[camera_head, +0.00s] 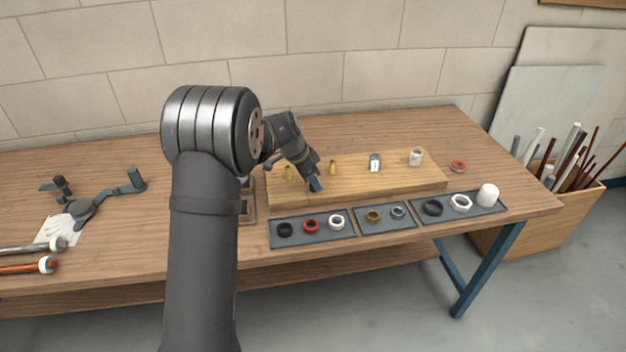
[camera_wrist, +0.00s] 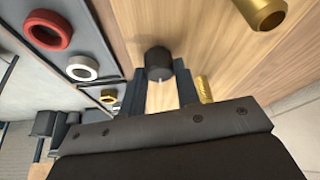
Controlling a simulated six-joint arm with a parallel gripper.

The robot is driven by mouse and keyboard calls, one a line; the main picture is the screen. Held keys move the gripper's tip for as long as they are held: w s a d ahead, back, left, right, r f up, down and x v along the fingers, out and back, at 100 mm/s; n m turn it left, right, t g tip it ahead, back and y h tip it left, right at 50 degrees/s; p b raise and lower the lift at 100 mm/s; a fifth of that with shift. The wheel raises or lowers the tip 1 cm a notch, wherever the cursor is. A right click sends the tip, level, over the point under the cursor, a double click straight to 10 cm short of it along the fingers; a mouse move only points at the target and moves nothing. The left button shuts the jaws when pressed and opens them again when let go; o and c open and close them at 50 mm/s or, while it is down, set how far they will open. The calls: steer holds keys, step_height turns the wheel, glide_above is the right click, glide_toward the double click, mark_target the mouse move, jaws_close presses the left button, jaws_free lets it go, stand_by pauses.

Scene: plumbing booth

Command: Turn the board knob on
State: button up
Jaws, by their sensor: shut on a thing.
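A wooden board (camera_head: 405,183) lies on the workbench, with brass and grey fittings standing on it. In the wrist view, the black round board knob (camera_wrist: 158,60) sits on the board and carries a small pale mark on its near edge. My gripper (camera_wrist: 160,82) is shut on the knob, with one dark finger on each side. In the head view, my gripper (camera_head: 315,184) reaches down to the front left part of the board. There my gripper and wrist hide the knob.
Shallow grey trays with rings and nuts lie along the front: left tray (camera_head: 291,241), middle tray (camera_head: 384,228), right tray (camera_head: 447,221). A brass fitting (camera_wrist: 264,12) stands near the gripper. A red ring (camera_head: 458,166) lies right of the board.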

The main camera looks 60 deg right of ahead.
steer(key=o, duration=1)
steer(key=v, duration=1.7)
steer(key=shift+r, duration=0.25)
steer(key=shift+s+f, duration=0.1)
steer(key=x, duration=1.7)
steer(key=shift+f, duration=0.15)
